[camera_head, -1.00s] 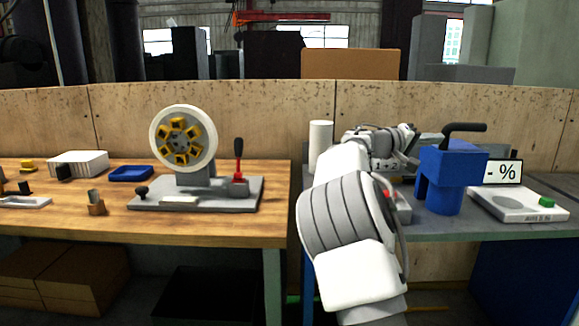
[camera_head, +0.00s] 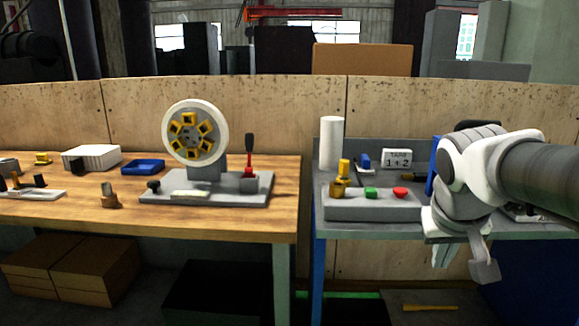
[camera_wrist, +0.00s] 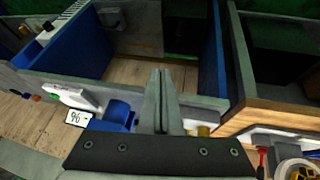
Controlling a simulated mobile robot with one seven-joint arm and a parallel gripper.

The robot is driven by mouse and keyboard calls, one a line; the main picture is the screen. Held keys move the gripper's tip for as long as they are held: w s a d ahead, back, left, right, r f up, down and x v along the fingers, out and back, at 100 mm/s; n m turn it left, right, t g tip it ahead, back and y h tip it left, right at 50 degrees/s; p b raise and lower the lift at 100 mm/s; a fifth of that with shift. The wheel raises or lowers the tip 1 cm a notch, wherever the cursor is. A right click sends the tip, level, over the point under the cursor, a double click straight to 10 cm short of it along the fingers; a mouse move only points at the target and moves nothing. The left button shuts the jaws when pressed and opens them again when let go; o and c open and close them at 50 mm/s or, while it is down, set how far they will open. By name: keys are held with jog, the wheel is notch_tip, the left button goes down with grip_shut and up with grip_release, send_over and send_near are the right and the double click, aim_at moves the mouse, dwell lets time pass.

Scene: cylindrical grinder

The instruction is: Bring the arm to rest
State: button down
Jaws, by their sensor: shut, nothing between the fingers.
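My gripper shows in the wrist view (camera_wrist: 161,74). Its two grey fingers are together with nothing between them. In the head view my arm (camera_head: 490,175) comes in from the right edge, folded, with its end pointing down at the front of the grey bench (camera_head: 370,232). The arm hides most of the blue machine (camera_head: 435,165) and the display beside it. In the wrist view the blue machine (camera_wrist: 117,113) and the % sign (camera_wrist: 77,120) lie left of the fingers.
A control box (camera_head: 370,208) with green and red buttons sits on the grey bench, near a white cylinder (camera_head: 331,143). The wooden table (camera_head: 240,222) on the left holds a wheel fixture (camera_head: 222,127) with a red lever (camera_head: 249,160). The gap between the benches is clear.

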jog(key=s+a+f+n+y+p, duration=0.2)
jog(key=s+a+f+y, duration=0.1)
jog(key=s+a, duration=0.9)
notch_tip(320, 180, up, 21)
jog(key=d+p, duration=0.1)
jog(key=p, duration=2)
jog(key=shift+s+d+r+t, duration=0.2)
jog(key=shift+d+t, duration=0.1)
